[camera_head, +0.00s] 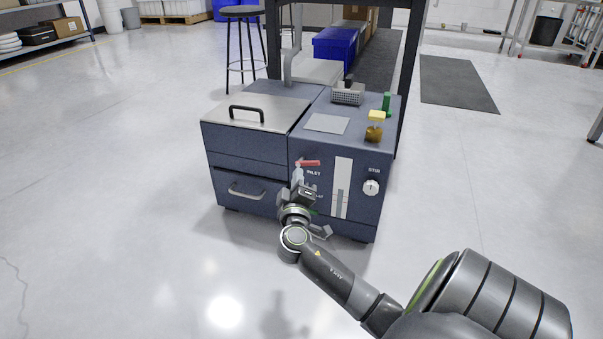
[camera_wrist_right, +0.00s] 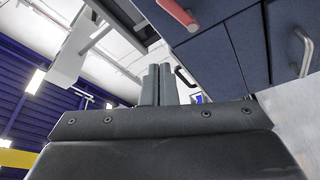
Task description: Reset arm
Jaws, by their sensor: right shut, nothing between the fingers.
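My right gripper (camera_head: 304,191) is in front of the blue machine (camera_head: 258,156), just below the red-handled inlet valve (camera_head: 310,163). In the right wrist view its two fingers (camera_wrist_right: 158,84) stand side by side, shut with nothing between them. The red handle (camera_wrist_right: 178,14) shows at the top of that view, apart from the fingertips. My right arm reaches in from the lower right and hides part of the machine's lower front. My left gripper is not in view.
The machine has a lid with a black handle (camera_head: 246,113), a drawer handle (camera_head: 246,191) and a stir knob (camera_head: 370,187). A yellow-capped amber bottle (camera_head: 374,127) and a green object (camera_head: 386,103) stand on top. A black stool (camera_head: 240,45) is behind. The floor at left is clear.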

